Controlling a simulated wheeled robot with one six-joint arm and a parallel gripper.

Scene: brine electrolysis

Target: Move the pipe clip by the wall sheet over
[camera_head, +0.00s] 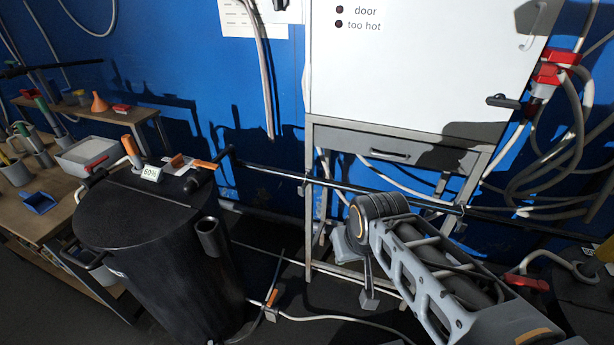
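The wall sheet (238,20) is a white paper on the blue wall at the top, left of the white cabinet. A small dark grey fitting (281,5) shows at the top edge by its right side; it may be the pipe clip, but it is cut off and too small to be sure. Pale hoses (268,90) hang down in front of the sheet's right part. My arm reaches in from the lower right, low in front of the cabinet and well away from the sheet. My gripper is around the arm's far end (366,275); its fingers are not clear.
A black drum (170,260) marked 60% stands at the left front. A white cabinet (420,75) on a grey frame fills the upper middle. A dark horizontal pipe (290,174) crosses before it. Red valves and looped hoses are at right. A wooden bench (30,215) is at left.

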